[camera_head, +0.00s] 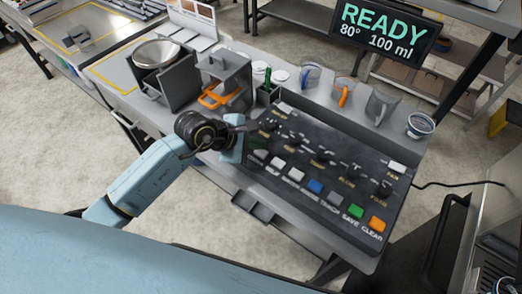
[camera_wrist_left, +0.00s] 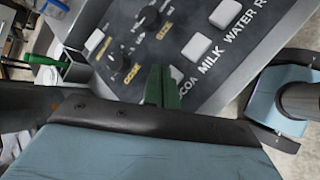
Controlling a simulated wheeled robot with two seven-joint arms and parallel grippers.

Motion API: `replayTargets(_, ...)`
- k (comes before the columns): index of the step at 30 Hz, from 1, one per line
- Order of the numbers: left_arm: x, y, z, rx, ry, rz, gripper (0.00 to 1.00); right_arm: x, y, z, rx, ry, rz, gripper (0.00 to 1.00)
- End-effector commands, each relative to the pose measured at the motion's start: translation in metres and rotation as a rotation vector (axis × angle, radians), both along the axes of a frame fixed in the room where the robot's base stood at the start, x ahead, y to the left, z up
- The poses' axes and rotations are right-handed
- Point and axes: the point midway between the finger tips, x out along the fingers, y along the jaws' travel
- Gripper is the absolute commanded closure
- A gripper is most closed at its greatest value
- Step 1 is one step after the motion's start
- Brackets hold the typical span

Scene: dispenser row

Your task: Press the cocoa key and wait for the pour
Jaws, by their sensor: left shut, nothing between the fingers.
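The control panel (camera_head: 325,165) is dark, with a row of labelled keys along its near side. My left gripper (camera_head: 240,140) is at the panel's left end, beside the cocoa key (camera_head: 258,155), which it partly covers. In the left wrist view my shut, empty fingers (camera_wrist_left: 163,88) lie over the spot above the partly hidden cocoa label. The milk key (camera_wrist_left: 195,47) and water key (camera_wrist_left: 225,14) are white and uncovered. The display (camera_head: 385,30) reads READY, 80°, 100 ml. My right gripper is not in view.
Behind the panel stand a blue-handled jug (camera_head: 311,76), an orange-handled jug (camera_head: 341,91) and a small tub (camera_head: 420,125). A grey stand with an orange part (camera_head: 215,96) and a metal pot (camera_head: 155,53) are to the left. Knobs (camera_head: 317,156) rise from the panel.

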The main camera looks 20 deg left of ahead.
Motion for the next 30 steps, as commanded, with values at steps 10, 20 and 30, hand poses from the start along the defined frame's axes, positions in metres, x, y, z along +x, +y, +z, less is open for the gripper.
replayTargets(10,0.0,0.0,-0.009,0.001,0.0,-0.001,1.0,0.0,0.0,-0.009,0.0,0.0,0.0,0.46)
replayTargets(20,0.0,0.0,-0.009,0.0,0.0,0.0,1.0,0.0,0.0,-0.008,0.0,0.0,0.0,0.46)
replayTargets(30,0.0,0.0,-0.012,0.0,0.0,0.0,1.0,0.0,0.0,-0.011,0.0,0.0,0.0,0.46)
